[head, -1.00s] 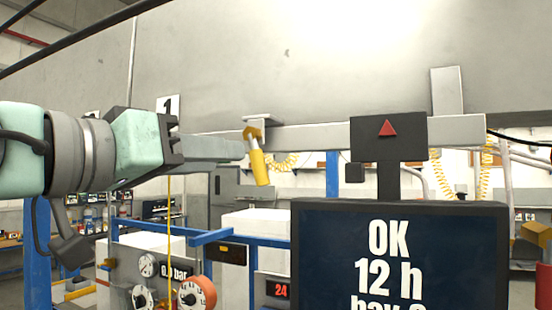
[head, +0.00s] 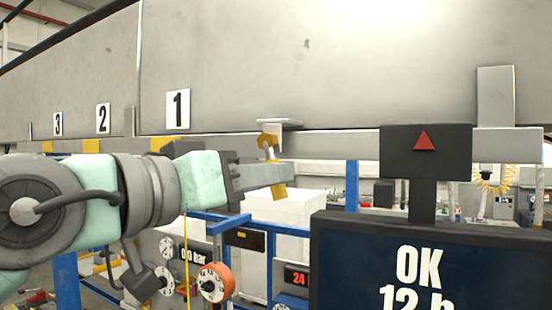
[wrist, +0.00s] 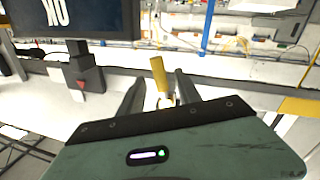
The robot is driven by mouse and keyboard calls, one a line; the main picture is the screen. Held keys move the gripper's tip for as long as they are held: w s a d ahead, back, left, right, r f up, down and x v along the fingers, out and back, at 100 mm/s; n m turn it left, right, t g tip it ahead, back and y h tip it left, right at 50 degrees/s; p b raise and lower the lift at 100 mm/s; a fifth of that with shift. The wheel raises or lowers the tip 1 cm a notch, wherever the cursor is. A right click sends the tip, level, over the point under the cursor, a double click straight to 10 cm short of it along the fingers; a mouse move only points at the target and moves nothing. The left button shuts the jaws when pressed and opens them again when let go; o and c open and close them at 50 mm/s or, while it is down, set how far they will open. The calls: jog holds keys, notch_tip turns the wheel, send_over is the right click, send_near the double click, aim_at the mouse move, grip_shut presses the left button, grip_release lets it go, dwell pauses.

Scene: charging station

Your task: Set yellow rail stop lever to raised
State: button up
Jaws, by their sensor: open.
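The yellow rail stop lever (head: 268,145) hangs down from a bracket on the grey rail, its lower end (head: 279,192) showing below my gripper. In the head view my gripper (head: 288,173) reaches in from the left, and its near finger crosses in front of the lever's middle. In the wrist view the lever (wrist: 159,74) stands between the two spread fingers of my gripper (wrist: 159,82), with a visible gap on each side. The gripper is open. The middle of the lever is hidden by the finger in the head view.
The grey rail (head: 335,145) runs above my gripper. A black sign with a red triangle (head: 424,150) and a display screen (head: 420,270) stand to the right. Below are blue frame bars (head: 222,218) and an orange dial (head: 216,283).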

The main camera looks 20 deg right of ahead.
aim_at(276, 204)
jog(key=shift+p+x, duration=0.6)
jog(key=shift+x, duration=1)
grip_shut()
